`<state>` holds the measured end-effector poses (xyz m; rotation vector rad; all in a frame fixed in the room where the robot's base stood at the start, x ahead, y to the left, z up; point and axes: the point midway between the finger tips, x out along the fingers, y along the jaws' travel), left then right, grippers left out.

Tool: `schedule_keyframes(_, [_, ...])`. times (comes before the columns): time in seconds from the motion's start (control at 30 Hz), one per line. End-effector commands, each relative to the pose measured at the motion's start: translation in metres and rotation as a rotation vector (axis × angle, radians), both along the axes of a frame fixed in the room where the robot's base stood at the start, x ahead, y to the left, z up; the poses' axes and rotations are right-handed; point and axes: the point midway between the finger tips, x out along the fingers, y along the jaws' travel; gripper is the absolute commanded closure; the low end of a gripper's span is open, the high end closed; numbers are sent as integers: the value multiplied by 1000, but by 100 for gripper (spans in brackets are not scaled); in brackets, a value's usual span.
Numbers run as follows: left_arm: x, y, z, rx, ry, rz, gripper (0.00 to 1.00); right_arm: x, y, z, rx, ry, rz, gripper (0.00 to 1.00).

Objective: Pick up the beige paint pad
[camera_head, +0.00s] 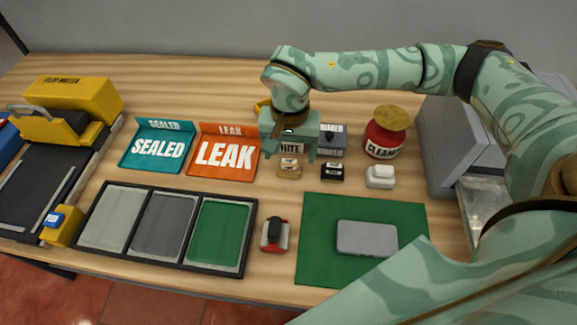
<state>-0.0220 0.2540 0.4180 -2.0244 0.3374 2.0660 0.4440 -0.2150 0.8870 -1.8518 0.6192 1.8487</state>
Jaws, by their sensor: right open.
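The beige paint pad (289,170) is a small tan block on the wooden table, at the left end of a short row with a black pad (332,172) and a white pad (380,177). My right gripper (289,156) points down just above and behind the beige pad in this view, with its two fingers apart on either side. I cannot tell whether the fingers touch the pad. Nothing shows held between them. My left gripper is not in view.
A grey box (334,140) and a red CLEAN jar (384,139) stand behind the row. Teal SEALED (158,149) and orange LEAK (226,153) trays lie left. In front are a three-panel black tray (131,262), a red-and-white item (275,235) and a green mat (315,220).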

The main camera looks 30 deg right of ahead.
Motion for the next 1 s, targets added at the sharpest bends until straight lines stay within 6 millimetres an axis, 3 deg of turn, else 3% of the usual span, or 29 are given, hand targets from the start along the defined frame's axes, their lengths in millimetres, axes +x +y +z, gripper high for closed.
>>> schedule_keyframes(0.23, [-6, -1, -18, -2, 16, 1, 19, 5, -3, -43, 0, 7, 0, 25])
schedule_keyframes(0.5, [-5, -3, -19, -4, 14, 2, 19, 6, -3, -47, -1, 1, 0, 25])
schedule_keyframes(0.67, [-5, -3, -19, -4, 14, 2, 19, 6, -3, -47, 0, 1, 0, 67])
schedule_keyframes(0.7, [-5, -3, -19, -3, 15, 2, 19, 6, -3, -47, 0, 1, 0, 72])
schedule_keyframes(1.0, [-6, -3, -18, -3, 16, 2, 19, 6, -3, -45, -1, 1, 0, 72])
